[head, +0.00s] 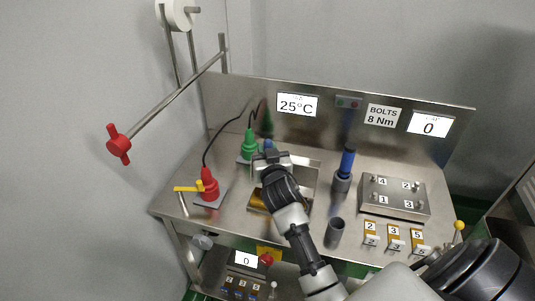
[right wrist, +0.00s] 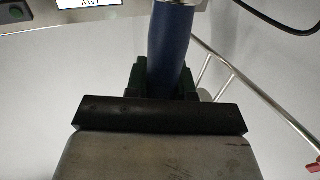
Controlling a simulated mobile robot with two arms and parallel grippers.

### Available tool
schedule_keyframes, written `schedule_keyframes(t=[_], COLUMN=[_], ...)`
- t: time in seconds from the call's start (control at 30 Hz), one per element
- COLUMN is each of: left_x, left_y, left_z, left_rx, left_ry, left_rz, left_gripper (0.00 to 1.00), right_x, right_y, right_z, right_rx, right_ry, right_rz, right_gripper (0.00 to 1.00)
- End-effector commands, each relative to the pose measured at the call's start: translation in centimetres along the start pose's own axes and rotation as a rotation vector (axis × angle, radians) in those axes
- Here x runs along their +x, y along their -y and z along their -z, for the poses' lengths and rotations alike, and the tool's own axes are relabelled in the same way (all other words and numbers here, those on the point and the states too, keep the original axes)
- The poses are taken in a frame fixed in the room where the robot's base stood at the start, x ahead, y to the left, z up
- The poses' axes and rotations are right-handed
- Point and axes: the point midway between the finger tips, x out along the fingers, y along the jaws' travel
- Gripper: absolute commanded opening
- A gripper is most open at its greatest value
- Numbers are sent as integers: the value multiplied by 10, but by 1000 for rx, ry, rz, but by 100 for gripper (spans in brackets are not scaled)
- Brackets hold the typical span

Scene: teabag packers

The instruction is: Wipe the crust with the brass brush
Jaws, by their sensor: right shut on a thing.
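My right gripper (head: 268,160) is over the middle of the steel bench, shut on a tool with a blue handle. The blue handle (right wrist: 170,45) rises from between the dark fingers in the right wrist view. Only a bit of it shows in the head view. I take it for the brass brush, but its bristles are hidden. A brown-gold block (head: 258,200) lies just below the gripper, partly covered by my arm. I cannot make out the crust, nor whether the brush touches anything. My left gripper is not in view.
A red connector (head: 208,185) and a green connector (head: 249,147) with cables stand at left. A blue-handled tool (head: 347,160) stands in a holder. An open dark cup (head: 335,230), a numbered bolt plate (head: 394,197) and several numbered tags (head: 393,238) are at right.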

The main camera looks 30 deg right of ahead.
Motion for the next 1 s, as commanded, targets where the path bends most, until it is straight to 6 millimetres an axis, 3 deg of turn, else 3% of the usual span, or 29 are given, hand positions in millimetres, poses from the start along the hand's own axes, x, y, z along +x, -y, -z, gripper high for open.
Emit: schedule_keyframes(t=[0.1, 0.3, 0.87, 1.0], left_x=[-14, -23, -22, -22], left_y=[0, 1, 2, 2], left_z=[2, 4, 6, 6], left_rx=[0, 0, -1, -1], left_ry=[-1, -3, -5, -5], left_rz=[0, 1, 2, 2], left_gripper=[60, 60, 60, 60], right_x=[4, 9, 9, -7], right_y=[0, 0, 0, 6], right_z=[16, 28, 27, 20], right_rx=[-1, 0, -1, -2], right_ry=[0, -1, -1, 3], right_rz=[1, 2, 3, 28], right_gripper=[0, 0, 0, 0])
